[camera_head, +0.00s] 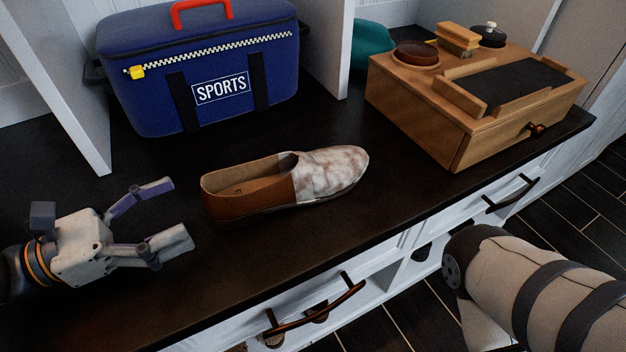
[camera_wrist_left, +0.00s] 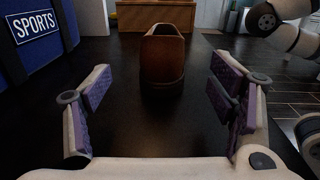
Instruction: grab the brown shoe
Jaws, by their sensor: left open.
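The brown shoe (camera_head: 250,186) lies on the dark bench top in the middle of the head view, its brown heel toward my left gripper and its pale, mottled toe pointing right. My left gripper (camera_head: 182,214) is open and empty, a short gap to the left of the heel, with its fingers pointing at the shoe. In the left wrist view the shoe's heel (camera_wrist_left: 168,58) stands ahead, between and beyond the two open fingers (camera_wrist_left: 160,108). My right gripper is not in view; only part of my right arm shows at the lower right.
A blue sports bag (camera_head: 205,65) stands behind the shoe. A wooden shoe-care box (camera_head: 420,112) with brushes on top stands at the right. White dividers rise at the back. The bench top (camera_head: 300,235) is clear around the shoe; its front edge has drawers with dark handles below.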

